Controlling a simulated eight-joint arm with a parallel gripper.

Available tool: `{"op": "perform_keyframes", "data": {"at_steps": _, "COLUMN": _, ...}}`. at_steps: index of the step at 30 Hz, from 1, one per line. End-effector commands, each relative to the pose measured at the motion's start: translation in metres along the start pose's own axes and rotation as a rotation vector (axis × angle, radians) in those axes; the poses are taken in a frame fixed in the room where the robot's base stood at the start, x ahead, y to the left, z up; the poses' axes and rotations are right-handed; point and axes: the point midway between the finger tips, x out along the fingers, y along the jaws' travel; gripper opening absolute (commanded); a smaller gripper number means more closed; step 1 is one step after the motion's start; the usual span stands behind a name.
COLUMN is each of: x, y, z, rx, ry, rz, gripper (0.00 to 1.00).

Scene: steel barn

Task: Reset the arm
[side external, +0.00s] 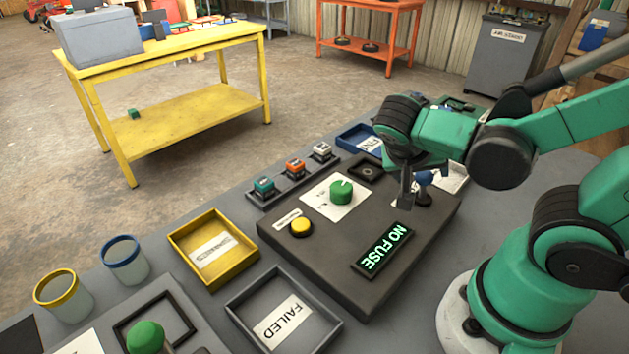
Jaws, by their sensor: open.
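My green and black arm reaches in from the right over a dark test panel (300,262). My gripper (414,198) points down, open, low over the panel's right rear part. A small blue part (424,178) shows right beside the fingers; whether they touch it cannot be told. A lit display (382,250) on the panel reads "NO FUSE". A green knob (341,192) sits on a white label, and a yellow button (301,227) is at the panel's left.
Left of the panel are a yellow tray (247,279), a grey "FAILED" tray (234,309), two cups (122,262) and a round green knob (145,337). A strip of coloured switches (293,179) and a blue tray (347,141) lie behind. A yellow table (190,112) stands apart.

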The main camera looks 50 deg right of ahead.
Motion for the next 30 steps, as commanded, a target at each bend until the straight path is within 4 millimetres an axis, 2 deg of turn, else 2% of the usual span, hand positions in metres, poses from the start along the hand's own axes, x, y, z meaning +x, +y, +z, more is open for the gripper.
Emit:
{"op": "perform_keyframes", "data": {"at_steps": 9, "x": -0.001, "y": -0.001, "z": -0.002, "rx": -0.022, "ry": 0.009, "rz": 0.002, "gripper": 0.72}}
{"op": "perform_keyframes", "data": {"at_steps": 11, "x": -0.003, "y": -0.002, "z": -0.008, "rx": -0.077, "ry": 0.031, "rz": 0.007, "gripper": 0.72}}
{"op": "perform_keyframes", "data": {"at_steps": 14, "x": -0.008, "y": -0.011, "z": -0.017, "rx": -0.248, "ry": 0.053, "rz": -0.043, "gripper": 0.72}}
{"op": "perform_keyframes", "data": {"at_steps": 17, "x": -0.019, "y": -0.037, "z": -0.011, "rx": -0.454, "ry": 0.026, "rz": -0.268, "gripper": 0.72}}
{"op": "perform_keyframes", "data": {"at_steps": 21, "x": -0.055, "y": -0.073, "z": -0.004, "rx": -0.668, "ry": 0.087, "rz": -0.654, "gripper": 0.72}}
{"op": "perform_keyframes", "data": {"at_steps": 24, "x": -0.081, "y": -0.086, "z": -0.007, "rx": -0.728, "ry": 0.186, "rz": -0.853, "gripper": 0.72}}
{"op": "perform_keyframes", "data": {"at_steps": 26, "x": -0.087, "y": -0.087, "z": -0.009, "rx": -0.719, "ry": 0.222, "rz": -0.904, "gripper": 0.72}}
{"op": "perform_keyframes", "data": {"at_steps": 30, "x": -0.081, "y": -0.082, "z": -0.009, "rx": -0.668, "ry": 0.216, "rz": -0.897, "gripper": 0.72}}
